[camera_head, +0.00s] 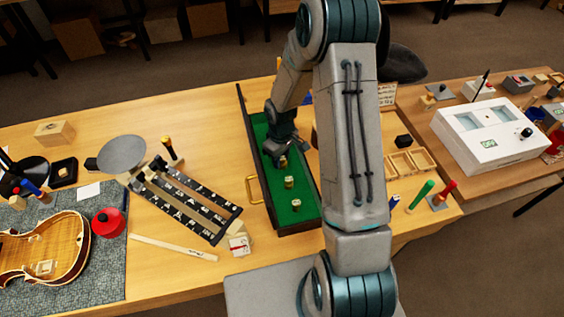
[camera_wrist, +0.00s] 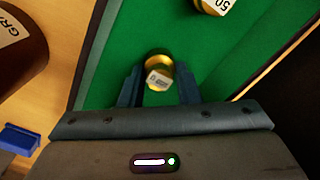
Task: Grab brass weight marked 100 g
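A small brass weight (camera_wrist: 159,72) with a pale label on top stands on green felt between my fingertips in the wrist view. Its label is too small to read for sure. In the head view it shows partly, just below my gripper (camera_head: 283,146). My gripper (camera_wrist: 159,84) appears open, one finger on each side of this weight; I cannot tell if they touch it. A second brass weight (camera_wrist: 212,5), its label reading 50, stands farther up in the wrist view. Two more weights, one in the middle (camera_head: 288,182) and one nearest (camera_head: 295,205), stand in the head view.
The weights stand in a long dark-walled tray (camera_head: 271,217) lined with green felt. A brass handle (camera_head: 253,190) is on its left side. Wooden boxes (camera_head: 408,163) stand to the right.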

